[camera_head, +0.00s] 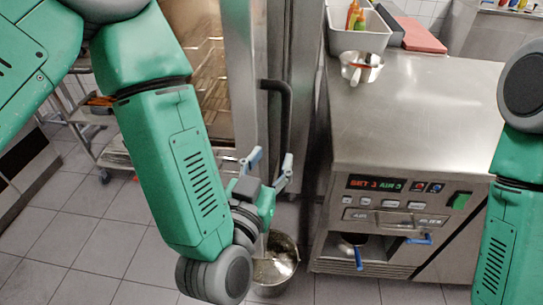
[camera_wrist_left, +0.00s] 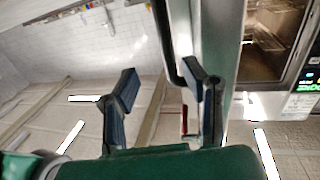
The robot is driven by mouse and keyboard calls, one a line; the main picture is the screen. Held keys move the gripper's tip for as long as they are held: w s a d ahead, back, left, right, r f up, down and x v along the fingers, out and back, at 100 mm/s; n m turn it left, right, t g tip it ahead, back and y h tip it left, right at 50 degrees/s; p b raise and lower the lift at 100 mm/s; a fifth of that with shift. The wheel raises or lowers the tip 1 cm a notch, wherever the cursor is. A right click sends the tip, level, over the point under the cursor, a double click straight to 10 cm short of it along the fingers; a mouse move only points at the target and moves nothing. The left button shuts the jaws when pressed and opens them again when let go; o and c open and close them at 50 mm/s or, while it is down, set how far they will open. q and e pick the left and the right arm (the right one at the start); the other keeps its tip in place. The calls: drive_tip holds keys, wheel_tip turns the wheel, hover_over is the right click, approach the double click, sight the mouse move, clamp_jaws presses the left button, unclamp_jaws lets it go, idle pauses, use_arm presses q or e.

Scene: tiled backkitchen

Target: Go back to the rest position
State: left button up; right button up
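My left gripper (camera_head: 270,168) is in the middle of the head view, in front of the steel oven and left of the steel machine. Its two fingers stand apart and point upward. In the left wrist view the fingers (camera_wrist_left: 162,82) are also spread, with nothing held between them. My left arm comes down from the upper left, bent at the elbow. My right arm shows only as green links at the right edge of the head view. Its gripper is out of the picture.
A steel machine (camera_head: 400,125) with a lit display stands right of the left gripper. On it are a small pot (camera_head: 361,68) and a bin (camera_head: 358,38) with bottles. A metal bucket (camera_head: 277,263) is on the floor below the gripper. An oven door handle (camera_head: 286,115) is close behind.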

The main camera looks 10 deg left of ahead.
use_arm(q)
drive_tip(key=shift+d, duration=0.15)
drive_tip(key=s+a+f+g+b, duration=0.1)
drive_tip(key=s+a+f+g, duration=0.25)
drive_tip(key=f, duration=0.45)
drive_tip(key=s+a+f+g+y+b, duration=0.1)
drive_tip(key=s+a+f+g, duration=0.2)
drive_tip(key=f, duration=0.5)
drive_tip(key=s+a+f+g+b, duration=0.1)
drive_tip(key=a+f+g, duration=0.25)
drive_tip(key=f, duration=0.35)
drive_tip(key=s+a+f+g+y, duration=0.1)
drive_tip(key=s+a+f+g, duration=0.2)
drive_tip(key=s+a, duration=0.3)
drive_tip(key=s+a+f+n+g+y+b, duration=0.1)
drive_tip(key=s+a+f+g, duration=0.3)
drive_tip(key=s, duration=0.5)
wheel_tip(320, 180, down, 2)
drive_tip(key=a, duration=0.2)
drive_tip(key=shift+s+a+n, duration=0.25)
drive_tip(key=shift+a+n, duration=0.05)
drive_tip(key=shift+w+f, duration=0.15)
